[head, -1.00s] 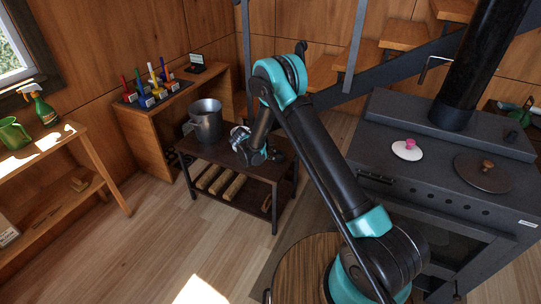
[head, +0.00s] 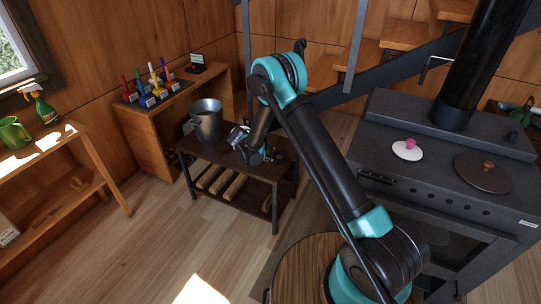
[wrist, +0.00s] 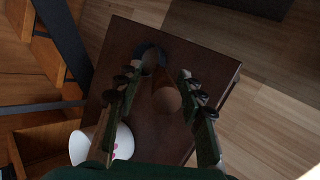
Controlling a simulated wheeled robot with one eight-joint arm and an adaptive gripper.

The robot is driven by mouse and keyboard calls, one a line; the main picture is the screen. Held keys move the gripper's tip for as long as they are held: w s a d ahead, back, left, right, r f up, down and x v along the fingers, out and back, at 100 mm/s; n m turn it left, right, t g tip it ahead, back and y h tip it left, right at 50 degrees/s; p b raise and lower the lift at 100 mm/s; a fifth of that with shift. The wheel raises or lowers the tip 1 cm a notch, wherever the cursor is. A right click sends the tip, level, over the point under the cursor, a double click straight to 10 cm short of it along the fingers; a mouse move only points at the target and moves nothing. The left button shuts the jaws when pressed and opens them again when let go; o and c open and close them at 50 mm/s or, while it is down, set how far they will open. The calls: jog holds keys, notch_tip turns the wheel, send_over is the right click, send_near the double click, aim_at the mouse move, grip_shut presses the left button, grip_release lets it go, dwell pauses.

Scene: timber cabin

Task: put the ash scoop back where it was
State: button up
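My gripper (wrist: 160,72) is low over the right part of a dark low table (wrist: 215,64), pointing down at its top. Its two fingers are spread apart. Between them in the wrist view is what looks like the ash scoop (wrist: 167,100), with a round brown handle end and a dark curved part toward the fingertips. Gaps show on both sides of the handle, and I see no finger touching it. In the head view my gripper (head: 262,153) mostly hides the scoop.
A grey metal bucket (head: 207,120) stands on the table, left of my gripper. Split logs (head: 220,184) lie on the shelf below. A black stove (head: 440,160) stands at right. A white rounded thing (wrist: 118,143) shows at the wrist view's lower left.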

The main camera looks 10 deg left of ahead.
jog(key=v, duration=1.1)
jog(key=s+d+r+m+g+y, duration=0.1)
jog(key=s+d+r+m, duration=0.2)
jog(key=d, duration=0.4)
jog(key=s+d+r+m+g, duration=0.1)
jog(key=s+d+r, duration=0.1)
jog(key=d+r, duration=0.45)
jog(key=s+d+r+m+y, duration=0.1)
jog(key=s+d+r+m, duration=0.15)
jog(key=d, duration=0.55)
jog(key=s+d+m+y, duration=0.1)
jog(key=s+d+m, duration=0.3)
jog(key=s, duration=0.8)
jog(key=s+d+m+y, duration=0.2)
jog(key=s+d+m, duration=0.3)
jog(key=s+d, duration=0.4)
jog(key=s, duration=0.3)
jog(key=shift+r+y, duration=0.25)
jog(key=shift+y, duration=0.05)
jog(key=shift+d, duration=0.1)
